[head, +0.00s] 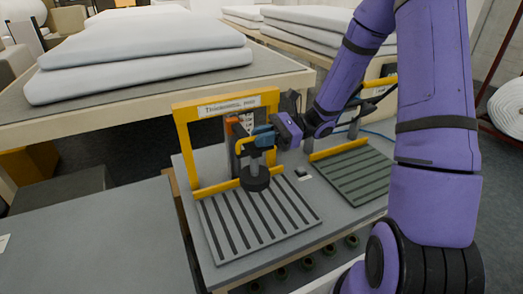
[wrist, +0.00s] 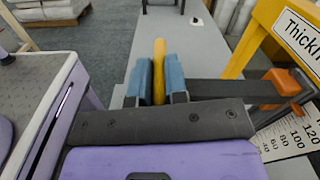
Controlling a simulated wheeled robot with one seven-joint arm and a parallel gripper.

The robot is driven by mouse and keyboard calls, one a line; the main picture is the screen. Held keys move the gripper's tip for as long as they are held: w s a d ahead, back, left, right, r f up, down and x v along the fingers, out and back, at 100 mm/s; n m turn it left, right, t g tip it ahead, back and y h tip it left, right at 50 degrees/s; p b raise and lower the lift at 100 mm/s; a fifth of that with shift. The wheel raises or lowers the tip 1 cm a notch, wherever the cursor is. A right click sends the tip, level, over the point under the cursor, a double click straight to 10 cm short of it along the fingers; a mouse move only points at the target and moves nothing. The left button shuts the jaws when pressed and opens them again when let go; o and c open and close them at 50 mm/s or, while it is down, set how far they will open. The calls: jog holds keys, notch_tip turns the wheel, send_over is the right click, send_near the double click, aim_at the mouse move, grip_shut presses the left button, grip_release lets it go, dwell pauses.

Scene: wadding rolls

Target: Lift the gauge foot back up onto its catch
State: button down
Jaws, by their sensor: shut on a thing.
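The thickness gauge has a yellow frame (head: 181,140) with a "Thickness, mm" sign. Its round black foot (head: 256,183) hangs from a stem near the back of the slatted plate (head: 230,235); I cannot tell its exact gap above the plate. My gripper (head: 264,138) comes from the right, its blue fingers closed on a yellow handle above the foot. The wrist view shows that yellow handle (wrist: 159,62) between the fingers. A dark bar (wrist: 230,91) runs right from there to an orange block (wrist: 283,88) by the number scale (wrist: 290,137). The catch cannot be made out clearly.
A second gauge with a green slatted plate (head: 352,172) stands to the right on the same bench. White wadding sheets (head: 140,55) lie on a table behind. A bare grey table top (head: 90,235) is at the left.

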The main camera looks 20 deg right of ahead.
jog(key=shift+w+r, duration=0.1)
jog(key=shift+r, duration=0.3)
jog(key=c, duration=1.1)
grip_release()
jog(key=shift+r, duration=0.1)
jog(key=shift+c, duration=0.2)
jog(key=d, duration=1.1)
jog(key=shift+a, duration=0.1)
